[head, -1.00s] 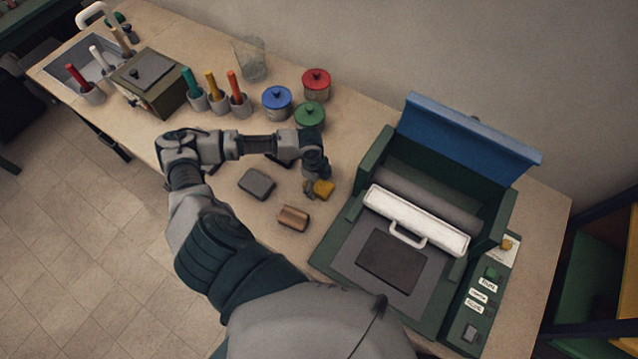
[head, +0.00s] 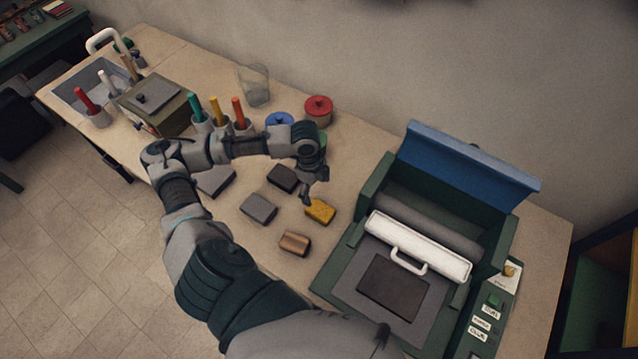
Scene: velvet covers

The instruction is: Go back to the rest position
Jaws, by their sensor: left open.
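My left gripper (head: 310,194) is open and empty, just above and to the left of a yellow block (head: 320,211). My left arm reaches in from the bottom and bends over the table (head: 225,265). A dark block (head: 283,178), a grey block (head: 259,208) and a brown block (head: 295,243) lie close by. A flat grey piece (head: 216,181) shows partly behind my forearm. My right gripper is not in view.
A green press with an open blue lid (head: 470,160) and a white-handled roller (head: 418,244) stands at the right. Behind my forearm are a red-lidded pot (head: 318,108), a partly hidden blue-lidded pot (head: 280,118), and several coloured sticks in cups. A wall runs behind.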

